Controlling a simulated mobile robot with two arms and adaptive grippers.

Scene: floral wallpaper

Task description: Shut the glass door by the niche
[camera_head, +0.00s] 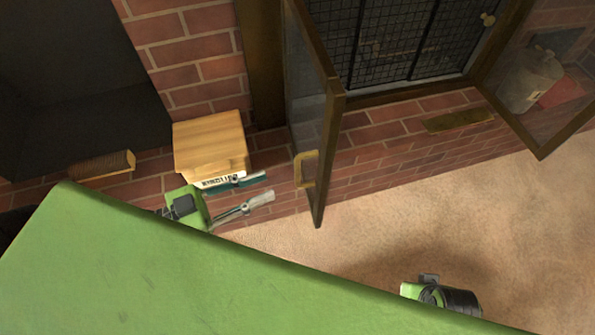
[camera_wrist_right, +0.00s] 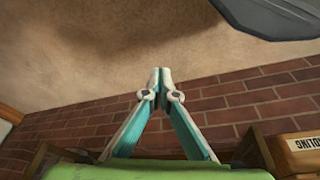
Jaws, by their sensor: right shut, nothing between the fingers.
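The glass door (camera_head: 306,85) by the dark niche (camera_head: 75,80) stands open, swung out from the screened hearth opening, with a brown frame and a brass handle (camera_head: 307,169) near its lower end. My left gripper (camera_head: 268,187) is to the left of the handle, apart from it, with its fingers spread and nothing between them. In the right wrist view my right gripper (camera_wrist_right: 160,76) has its fingertips together and holds nothing. In the head view only part of my right arm shows at the lower right; its fingers are hidden there.
A second glass door (camera_head: 530,85) stands open on the right. A brush-like object (camera_head: 100,165) lies by the niche. Bare carpet (camera_head: 400,225) lies before the hearth.

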